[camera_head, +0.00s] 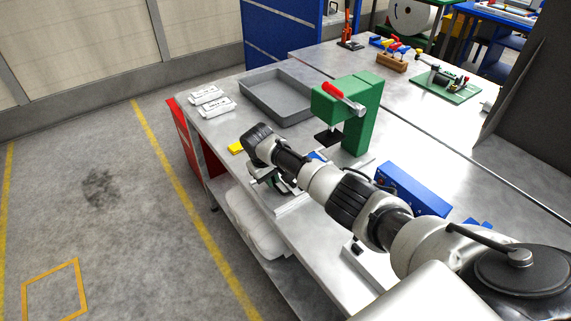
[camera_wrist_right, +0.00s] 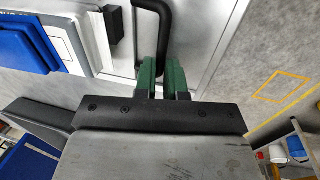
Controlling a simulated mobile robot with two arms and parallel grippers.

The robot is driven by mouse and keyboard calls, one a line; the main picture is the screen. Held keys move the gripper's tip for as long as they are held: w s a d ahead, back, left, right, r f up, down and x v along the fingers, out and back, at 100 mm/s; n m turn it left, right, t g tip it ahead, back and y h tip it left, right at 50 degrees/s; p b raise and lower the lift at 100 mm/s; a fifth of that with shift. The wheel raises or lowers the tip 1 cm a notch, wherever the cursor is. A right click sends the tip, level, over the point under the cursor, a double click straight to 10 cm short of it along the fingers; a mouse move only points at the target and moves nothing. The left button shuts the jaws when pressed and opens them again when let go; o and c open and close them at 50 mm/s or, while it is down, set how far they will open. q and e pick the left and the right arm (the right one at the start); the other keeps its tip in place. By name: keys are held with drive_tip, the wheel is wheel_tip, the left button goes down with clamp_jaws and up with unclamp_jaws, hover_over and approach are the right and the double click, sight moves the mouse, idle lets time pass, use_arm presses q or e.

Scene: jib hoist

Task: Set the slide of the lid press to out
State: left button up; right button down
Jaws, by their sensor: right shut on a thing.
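The lid press (camera_head: 375,112) is a green C-shaped frame with a red-handled lever (camera_head: 340,97) and a dark pressing plate, standing on the grey bench. Its slide (camera_head: 294,203) shows as a pale plate at the bench's front edge, mostly hidden in the head view by my right arm. My right gripper (camera_head: 270,180) is over this front edge. In the right wrist view, the green fingers of my right gripper (camera_wrist_right: 163,80) are shut on the black bar handle (camera_wrist_right: 167,32) of the slide. I cannot tell the slide's exact position. My left gripper is not in view.
A blue box (camera_head: 412,190) is right of the press. The floor left of the bench is clear.

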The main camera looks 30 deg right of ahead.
drive_tip(key=a+p, duration=0.1)
drive_tip(key=a, duration=0.5)
drive_tip(key=shift+s+a+p, duration=0.1)
drive_tip(key=shift+s+p, duration=0.1)
drive_tip(key=shift+p, duration=0.1)
drive_tip(key=shift+s+a, duration=0.1)
drive_tip(key=shift+a, duration=0.6)
drive_tip(key=c, duration=1.2)
unclamp_jaws()
drive_tip(key=shift+a, duration=0.2)
drive_tip(key=shift+d, duration=0.1)
wheel_tip(320, 180, up, 11)
drive_tip(key=a, duration=0.2)
drive_tip(key=shift+a+f, duration=0.15)
drive_tip(key=shift+f, duration=0.05)
